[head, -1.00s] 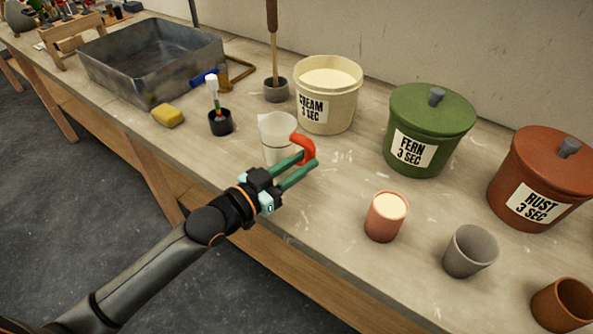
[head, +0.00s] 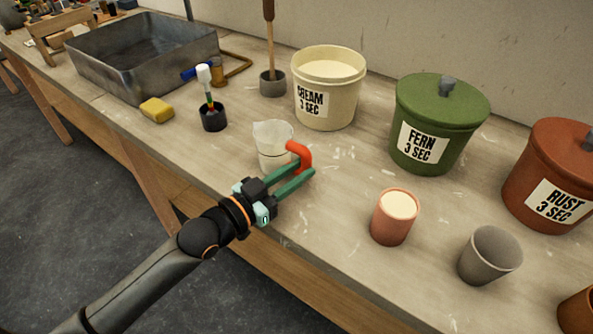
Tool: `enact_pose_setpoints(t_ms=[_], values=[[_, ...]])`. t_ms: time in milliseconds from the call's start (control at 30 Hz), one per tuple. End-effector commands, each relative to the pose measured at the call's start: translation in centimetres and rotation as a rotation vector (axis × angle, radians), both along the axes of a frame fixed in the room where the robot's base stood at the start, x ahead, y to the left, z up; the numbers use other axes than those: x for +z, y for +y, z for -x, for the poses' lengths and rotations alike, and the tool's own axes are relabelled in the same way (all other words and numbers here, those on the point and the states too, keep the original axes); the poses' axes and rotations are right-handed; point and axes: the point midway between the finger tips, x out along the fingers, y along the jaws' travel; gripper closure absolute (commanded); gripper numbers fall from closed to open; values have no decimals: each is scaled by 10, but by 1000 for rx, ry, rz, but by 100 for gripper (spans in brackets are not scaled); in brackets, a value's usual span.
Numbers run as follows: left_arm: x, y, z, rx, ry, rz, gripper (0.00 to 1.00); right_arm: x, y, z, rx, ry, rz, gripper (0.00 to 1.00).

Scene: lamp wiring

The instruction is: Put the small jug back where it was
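The small jug (head: 272,146) is translucent with a red handle (head: 302,154) on its right side. It is close to upright near the front edge of the workbench. I cannot tell whether its base touches the bench. My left gripper (head: 304,173) comes from the front left, and its green fingers are closed about the lower part of the red handle, partly hiding it. My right gripper is not in view.
The workbench (head: 340,215) holds a cream bucket (head: 326,92) and a green lidded pot (head: 433,125) behind the jug. A black cup with a brush (head: 212,118) and yellow sponge (head: 157,110) are left. A pink cup (head: 393,218) and grey cup (head: 488,255) are right.

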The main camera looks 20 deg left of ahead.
Motion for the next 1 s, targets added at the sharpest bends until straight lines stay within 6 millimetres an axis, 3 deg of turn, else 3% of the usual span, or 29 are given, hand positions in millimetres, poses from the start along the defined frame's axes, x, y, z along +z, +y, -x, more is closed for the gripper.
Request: enact_pose_setpoints(t_ms=[33,267,633,1000], values=[[-1,0,0,0,1,-1,69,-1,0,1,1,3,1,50],[-1,0,0,0,1,0,44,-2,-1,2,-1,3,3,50],[2,2,3,0,3,-1,44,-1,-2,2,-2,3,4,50],[1,31,53,-1,6,-2,44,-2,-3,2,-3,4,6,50]])
